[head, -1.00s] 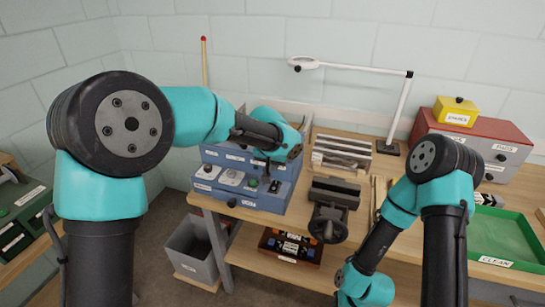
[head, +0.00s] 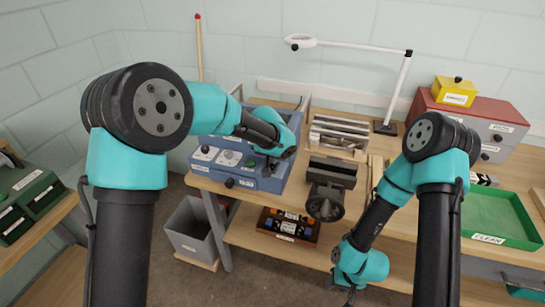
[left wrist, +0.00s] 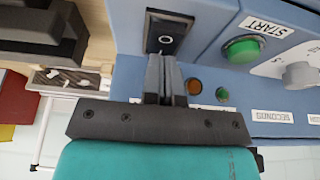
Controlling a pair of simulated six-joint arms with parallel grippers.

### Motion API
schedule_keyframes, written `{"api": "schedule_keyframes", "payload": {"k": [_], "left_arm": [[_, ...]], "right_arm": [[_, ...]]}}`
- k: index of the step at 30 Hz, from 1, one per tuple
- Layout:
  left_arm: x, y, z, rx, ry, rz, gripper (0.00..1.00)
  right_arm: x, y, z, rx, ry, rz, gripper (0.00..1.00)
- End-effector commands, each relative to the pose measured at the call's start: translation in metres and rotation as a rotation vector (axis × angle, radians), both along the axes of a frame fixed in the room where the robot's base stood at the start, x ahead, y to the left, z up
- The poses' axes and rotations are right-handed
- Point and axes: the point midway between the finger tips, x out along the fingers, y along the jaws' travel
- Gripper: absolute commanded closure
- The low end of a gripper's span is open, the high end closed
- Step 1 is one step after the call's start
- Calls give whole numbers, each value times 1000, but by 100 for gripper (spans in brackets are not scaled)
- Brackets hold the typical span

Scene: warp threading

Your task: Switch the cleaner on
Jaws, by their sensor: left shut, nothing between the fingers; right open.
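The cleaner (head: 270,184) is a blue box with a control panel, on the bench left of centre. In the left wrist view its black rocker switch (left wrist: 167,32), marked O, sits beside a green START button (left wrist: 243,49). An amber lamp (left wrist: 194,86) and a small green lamp (left wrist: 222,93) are lower down. My left gripper (left wrist: 162,58) is shut and empty, its fingertips at the lower edge of the switch; I cannot tell whether they touch. In the head view my left gripper (head: 271,164) is over the panel's right end. My right gripper (head: 350,292) is open, low at the bottom edge, mostly hidden.
A dark vise (head: 328,188) stands right of the cleaner. A green tray (head: 497,215) and red drawer box (head: 487,122) are further right. A white magnifier lamp (head: 398,90) stands behind. A grey bin (head: 190,236) is on the floor below.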

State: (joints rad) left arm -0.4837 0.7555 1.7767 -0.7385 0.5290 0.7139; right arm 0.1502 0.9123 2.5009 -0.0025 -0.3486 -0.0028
Motion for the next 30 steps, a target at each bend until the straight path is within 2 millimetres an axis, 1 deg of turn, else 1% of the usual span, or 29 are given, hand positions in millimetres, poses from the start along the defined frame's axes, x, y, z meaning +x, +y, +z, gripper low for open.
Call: {"api": "schedule_keyframes", "payload": {"k": [1, 9, 21, 30], "left_arm": [[-1, 0, -3, 2, 6, 0, 100], [-4, 2, -4, 5, 10, 0, 100], [-17, 6, -2, 5, 10, 0, 100], [-16, 6, 0, 2, 7, 0, 100]], "right_arm": [[0, 0, 0, 0, 0, 0, 57], [0, 0, 0, 0, 0, 0, 57], [0, 0, 0, 0, 0, 0, 57], [0, 0, 0, 0, 0, 0, 57]]}}
